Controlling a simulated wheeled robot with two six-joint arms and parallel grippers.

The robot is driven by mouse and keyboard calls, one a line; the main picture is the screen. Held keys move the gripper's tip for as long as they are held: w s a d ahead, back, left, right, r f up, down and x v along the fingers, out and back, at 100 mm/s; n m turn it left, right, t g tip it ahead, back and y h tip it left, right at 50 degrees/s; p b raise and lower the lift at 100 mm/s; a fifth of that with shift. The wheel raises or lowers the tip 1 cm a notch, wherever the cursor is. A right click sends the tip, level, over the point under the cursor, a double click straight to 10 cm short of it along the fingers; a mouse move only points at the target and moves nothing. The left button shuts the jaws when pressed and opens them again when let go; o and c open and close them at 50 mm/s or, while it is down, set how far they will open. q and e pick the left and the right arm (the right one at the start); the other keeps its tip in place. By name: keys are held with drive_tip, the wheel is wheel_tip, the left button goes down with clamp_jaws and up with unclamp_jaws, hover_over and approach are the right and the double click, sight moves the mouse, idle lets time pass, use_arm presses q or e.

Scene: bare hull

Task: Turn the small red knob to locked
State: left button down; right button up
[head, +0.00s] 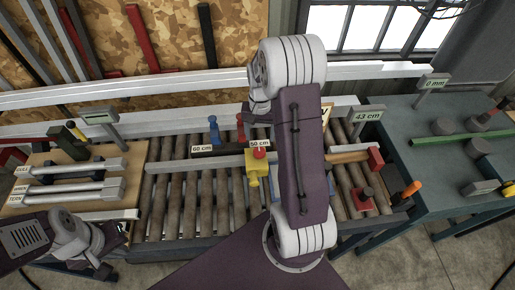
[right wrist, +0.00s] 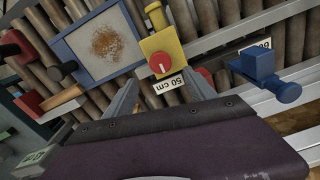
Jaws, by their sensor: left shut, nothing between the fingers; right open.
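The small red knob (right wrist: 161,63) is round with a white line across its face. It sits on a yellow block (right wrist: 160,47) with a "50 cm" label (right wrist: 170,85) beside it. In the head view the knob (head: 259,153) shows on top of the yellow block (head: 258,172) on the roller bench. My right gripper (right wrist: 161,80) is open, its two fingers apart on either side of the label, pointing toward the yellow block with nothing between them. In the head view my right arm hides this gripper. My left gripper (head: 112,250) is shut and empty at the lower left, far from the knob.
A blue stop (head: 214,132) and a red stop (head: 240,127) stand near the yellow block. A wooden board with metal handles (head: 75,190) is at left. A blue-framed tray (right wrist: 78,28) lies beside the yellow block. A green-grey table (head: 430,160) is at right.

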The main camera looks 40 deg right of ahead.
sight(259, 151)
wheel_tip(259, 151, down, 9)
drive_tip(key=shift+a+r+p, duration=0.1)
drive_tip(key=shift+p, duration=0.4)
drive_tip(key=c, duration=1.4)
